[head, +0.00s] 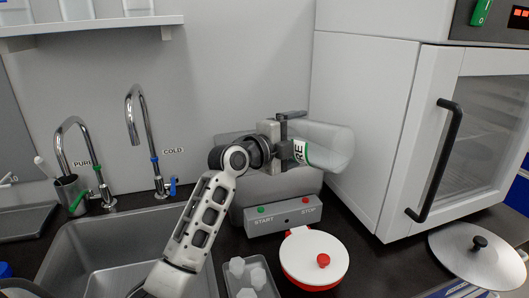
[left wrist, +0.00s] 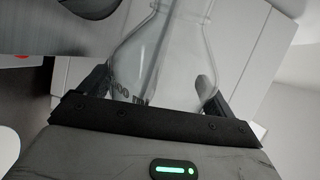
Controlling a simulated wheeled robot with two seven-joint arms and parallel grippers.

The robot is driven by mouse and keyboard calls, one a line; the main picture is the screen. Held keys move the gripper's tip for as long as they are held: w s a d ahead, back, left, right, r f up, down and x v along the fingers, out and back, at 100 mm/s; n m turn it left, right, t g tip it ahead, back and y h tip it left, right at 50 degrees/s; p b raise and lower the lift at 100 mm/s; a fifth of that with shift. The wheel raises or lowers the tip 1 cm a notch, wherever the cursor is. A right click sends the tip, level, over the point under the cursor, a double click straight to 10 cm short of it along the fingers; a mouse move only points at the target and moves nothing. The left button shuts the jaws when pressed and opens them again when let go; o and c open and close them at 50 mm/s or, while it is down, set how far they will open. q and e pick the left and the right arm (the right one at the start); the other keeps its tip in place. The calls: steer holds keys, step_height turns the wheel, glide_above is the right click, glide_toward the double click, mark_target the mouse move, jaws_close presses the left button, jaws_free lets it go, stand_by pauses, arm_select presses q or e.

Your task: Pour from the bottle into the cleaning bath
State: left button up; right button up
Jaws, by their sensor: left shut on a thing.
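My left gripper (head: 290,142) is shut on a clear bottle (head: 328,147) with a white and green label partly reading "PURE". The bottle lies nearly level, pointing right, in the air above the grey cleaning bath (head: 250,217). My gripper and the bottle hide much of the bath's top. In the left wrist view the bottle (left wrist: 160,60) sits between the two dark fingers (left wrist: 160,95), its narrow neck pointing away. I cannot tell whether liquid is flowing. My right gripper is not in view.
A white cabinet (head: 400,125) with a black handle stands close to the bottle's right. A red pot with a white lid (head: 312,252) and a tray of white pieces (head: 247,275) stand in front of the bath. A sink (head: 110,245) with two taps is left.

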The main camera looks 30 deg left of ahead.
arm_select(q)
steer(key=shift+r, duration=0.25)
stand_by(0.5)
